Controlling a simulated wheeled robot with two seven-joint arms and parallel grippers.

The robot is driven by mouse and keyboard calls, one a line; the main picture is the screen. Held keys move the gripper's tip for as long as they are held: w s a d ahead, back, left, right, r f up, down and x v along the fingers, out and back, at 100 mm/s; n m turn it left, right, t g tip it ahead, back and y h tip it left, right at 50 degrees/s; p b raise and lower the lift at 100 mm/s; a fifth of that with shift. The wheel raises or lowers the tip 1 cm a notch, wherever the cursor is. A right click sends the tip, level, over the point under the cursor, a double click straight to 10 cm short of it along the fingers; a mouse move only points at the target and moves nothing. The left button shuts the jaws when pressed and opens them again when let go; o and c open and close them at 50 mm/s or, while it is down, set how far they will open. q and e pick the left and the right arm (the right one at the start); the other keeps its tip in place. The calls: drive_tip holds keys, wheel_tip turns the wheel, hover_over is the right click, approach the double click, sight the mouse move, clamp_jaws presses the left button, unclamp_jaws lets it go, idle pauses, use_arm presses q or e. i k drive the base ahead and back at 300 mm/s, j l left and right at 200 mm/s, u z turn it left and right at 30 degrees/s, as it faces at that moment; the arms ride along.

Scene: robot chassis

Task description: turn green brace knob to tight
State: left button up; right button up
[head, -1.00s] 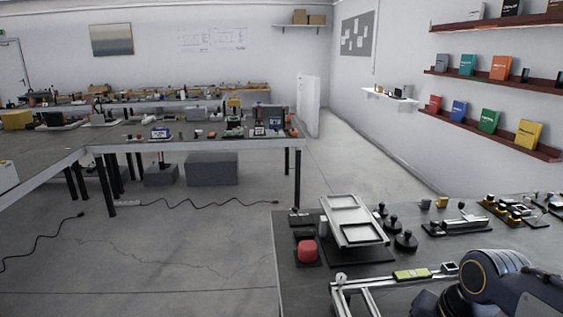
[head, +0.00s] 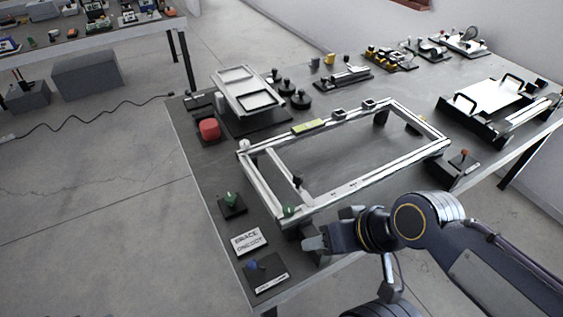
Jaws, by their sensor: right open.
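A green knob (head: 231,199) stands on a small black base near the table's left edge. A second small green piece (head: 289,210) sits at the near corner of a silver chassis frame (head: 349,189). I cannot tell from labels which is the brace knob, or its setting. A diagonal bar with a dark knob (head: 298,181) crosses the frame's left end. My right gripper (head: 325,228) is open and appears empty, by the frame's near side, just right of the second green piece. My left gripper is not in view.
A white "BRACE" sign (head: 249,241) and a blue knob (head: 252,265) on a black base lie at the near left corner. A white plate with handles (head: 495,97) is at right.

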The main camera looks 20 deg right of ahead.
sight(287, 209)
drive_tip(key=z, duration=1.35)
drive_tip(key=k+j, duration=0.1)
drive_tip(key=j, duration=0.2)
drive_tip(key=k+j, duration=0.1)
drive_tip(key=j, duration=0.2)
drive_tip(key=k+j, duration=0.1)
drive_tip(key=j, duration=0.2)
drive_tip(key=i+j+u, duration=0.1)
drive_tip(key=i+j, duration=0.25)
drive_tip(key=j, duration=0.1)
